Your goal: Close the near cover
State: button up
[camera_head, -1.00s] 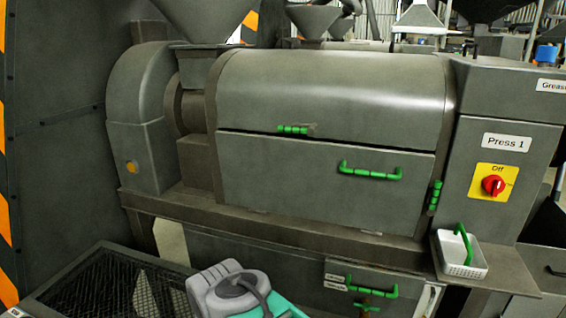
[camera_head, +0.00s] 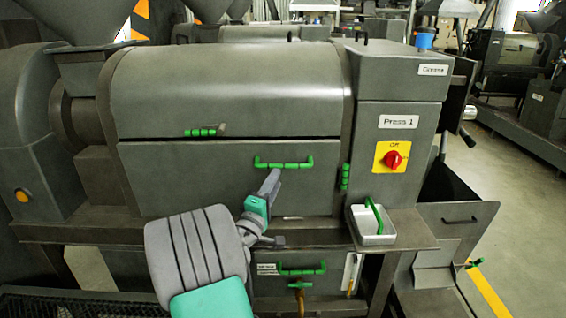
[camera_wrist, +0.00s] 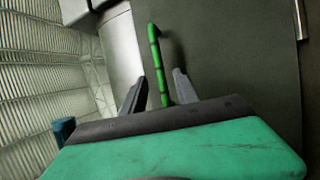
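The near cover (camera_head: 220,180) is the grey front panel of Press 1, standing nearly upright below the rounded upper cover (camera_head: 230,90). A dark seam shows between the two; I cannot tell whether the near cover is fully shut. It carries a green bar handle (camera_head: 283,163) near its top right. My gripper (camera_head: 273,178) is just below this handle, in front of the panel. In the wrist view, the two dark fingers (camera_wrist: 160,82) are apart, with the green handle (camera_wrist: 154,50) between or just beyond them. I cannot tell whether they touch it.
A second green handle (camera_head: 205,132) is at the upper cover's lower edge. A green-handled latch (camera_head: 345,176) stands right of the near cover. A white tray (camera_head: 372,226) sits on the ledge. A red switch (camera_head: 393,159) is above it. Open floor (camera_head: 520,210) lies at right.

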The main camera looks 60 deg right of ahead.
aim_at(283, 167)
jog(key=p+x, duration=0.3)
jog(key=x, duration=0.4)
jog(key=shift+d, duration=0.1)
grip_shut()
dwell(1.1)
